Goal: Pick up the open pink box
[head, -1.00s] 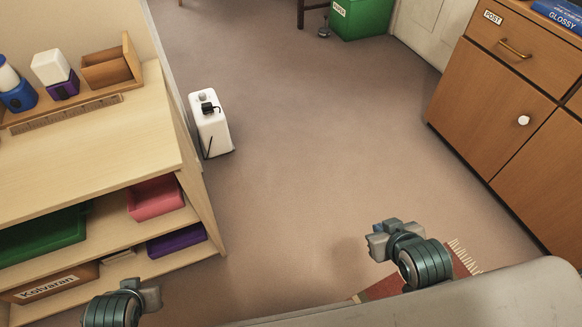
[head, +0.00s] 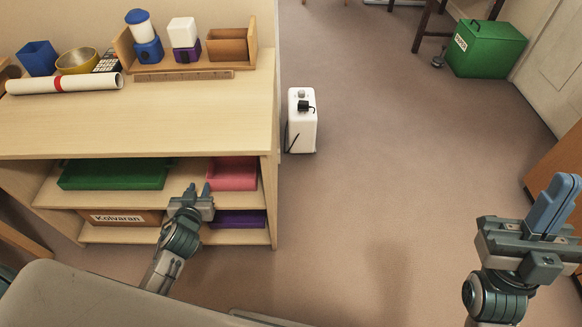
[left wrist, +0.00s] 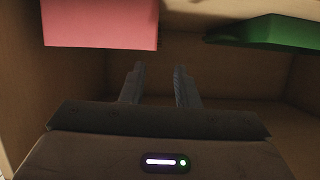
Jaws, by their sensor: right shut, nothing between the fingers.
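The pink box (head: 234,174) sits on the upper shelf under the bench top, at its right end. Its inside is mostly hidden by the top. In the left wrist view the pink box (left wrist: 100,22) fills the upper left. My left gripper (head: 197,188) is in front of the shelf, just left of the pink box in the head view. Its two fingers (left wrist: 158,72) are apart with nothing between them, and they do not appear to touch the box. My right gripper (head: 565,182) is shut and empty, off at the right over the floor.
A green tray (head: 115,174) lies left of the pink box on that shelf. A purple box (head: 237,219) and a box labelled Kolvaran (head: 120,218) are on the shelf below. A white appliance (head: 301,120) stands right of the shelf unit (head: 200,115).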

